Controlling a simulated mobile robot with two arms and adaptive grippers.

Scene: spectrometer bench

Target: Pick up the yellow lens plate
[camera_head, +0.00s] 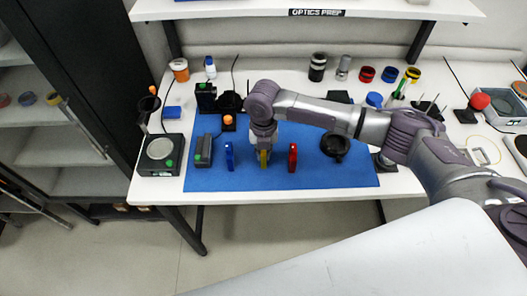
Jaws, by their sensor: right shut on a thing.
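The yellow lens plate (264,158) stands on the blue mat (310,178), between a blue plate (229,156) on its left and a red plate (292,157) on its right. My right gripper (263,152) points down over the yellow plate and is shut on it. The gripper and wrist hide the plate's upper part. I cannot tell whether the plate's lower edge touches the mat. My left gripper is not in view.
A dark box (203,150) stands left of the blue plate, and a scale-like device (161,153) beyond the mat's left edge. A black round holder (335,146) stands right of the red plate. The mat's front strip is clear. Several jars and bottles line the back.

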